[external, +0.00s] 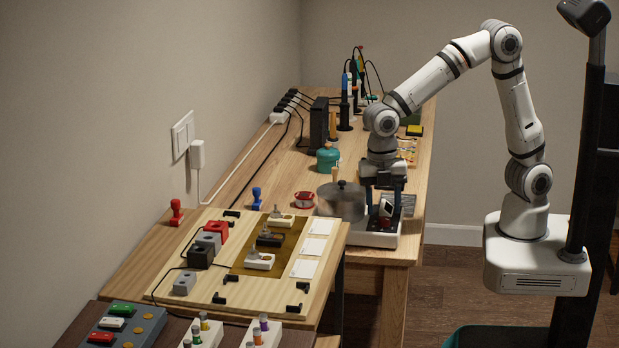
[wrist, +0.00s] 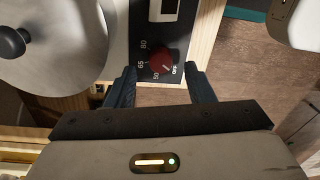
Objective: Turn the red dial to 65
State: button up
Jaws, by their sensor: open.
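The red dial (wrist: 161,63) sits on the dark front panel of a white appliance and also shows in the external view (external: 385,223). Its panel carries the marks 50, 65, 80 and OFF. In the wrist view 65 and 80 lie to the dial's left and above left, 50 below it and OFF at its lower right. The dial's light pointer line seems to face the lower right, near OFF. My gripper (wrist: 162,88) is open, one dark finger on each side just below the dial. The fingers appear apart from the dial; exact depth is hard to tell.
A lidded metal pot (external: 341,200) stands on the appliance, left of the dial; its lid and black knob fill the wrist view's upper left. A teal pot (external: 327,158) and red spool (external: 304,199) stand nearby. A fixture board (external: 330,232) lies in the foreground.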

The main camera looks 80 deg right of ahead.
aim_at(384, 222)
jog(key=shift+s+f, duration=0.1)
jog(key=shift+f, duration=1.2)
jog(key=c, duration=1)
